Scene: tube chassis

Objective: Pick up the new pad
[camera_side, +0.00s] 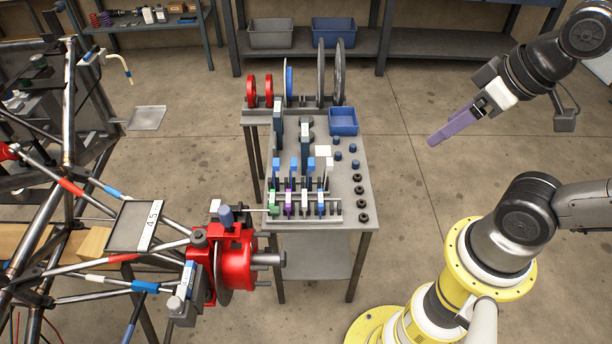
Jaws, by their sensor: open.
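My gripper (435,139) is at the upper right, with long purple fingers pointing down and left. It is in the air over bare floor, to the right of the work table (346,222) and apart from everything on it. No object shows between the fingers, and the gap between them is hard to see from this side. Small parts with green (274,210), purple (289,209) and blue (321,208) marks stand in a slotted rack at the table's near end. I cannot tell which part is the new pad.
A tube chassis (68,110) with a red brake assembly (237,262) stands at the left, close to the table. Discs (339,72) stand upright at the table's far end, near a blue bin (343,121). Black round parts line the right edge.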

